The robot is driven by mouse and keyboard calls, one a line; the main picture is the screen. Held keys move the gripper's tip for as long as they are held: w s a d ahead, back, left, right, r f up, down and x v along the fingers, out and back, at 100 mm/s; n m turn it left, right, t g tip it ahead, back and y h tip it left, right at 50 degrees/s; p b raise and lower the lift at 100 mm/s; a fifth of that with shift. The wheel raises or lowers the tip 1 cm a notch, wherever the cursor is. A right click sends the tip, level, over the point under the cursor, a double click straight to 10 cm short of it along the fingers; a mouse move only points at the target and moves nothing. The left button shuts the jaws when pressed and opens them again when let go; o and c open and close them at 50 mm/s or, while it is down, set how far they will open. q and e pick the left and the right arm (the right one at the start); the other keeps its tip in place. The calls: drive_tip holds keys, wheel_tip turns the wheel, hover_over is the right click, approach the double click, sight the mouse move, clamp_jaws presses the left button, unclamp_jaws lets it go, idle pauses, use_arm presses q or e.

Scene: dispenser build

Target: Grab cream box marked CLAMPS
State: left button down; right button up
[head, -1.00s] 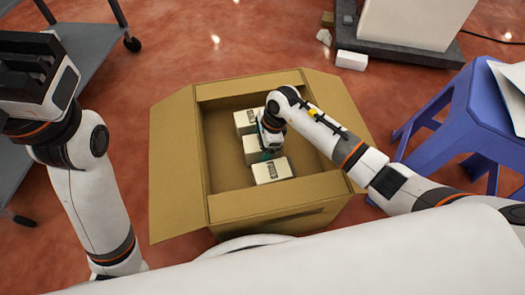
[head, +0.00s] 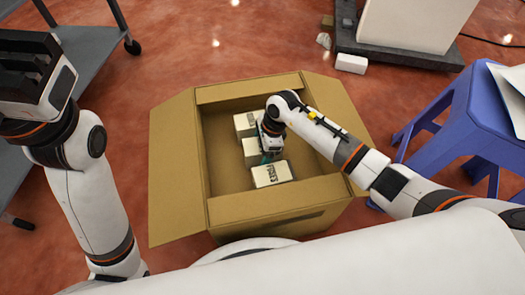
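Several cream boxes lie in a row inside the open cardboard carton (head: 275,206). The nearest cream box (head: 272,174) has dark lettering on its face, too small to read surely. A middle cream box (head: 252,152) is partly hidden by my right gripper, and a far cream box (head: 244,122) lies behind it. My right gripper (head: 265,157) reaches down into the carton, just behind the nearest box. Its fingers are mostly hidden, so its opening and any contact are unclear. My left gripper (head: 28,75) is raised at the upper left, away from the carton; its finger state is unclear.
The carton's flaps are spread outward, and its walls surround the boxes. A blue stool (head: 470,125) stands at the right. A grey cart (head: 90,45) is at the upper left. A white block (head: 351,63) lies by a dark base at the top right.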

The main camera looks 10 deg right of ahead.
drive_tip(key=c, duration=1.1)
drive_tip(key=shift+c, duration=0.2)
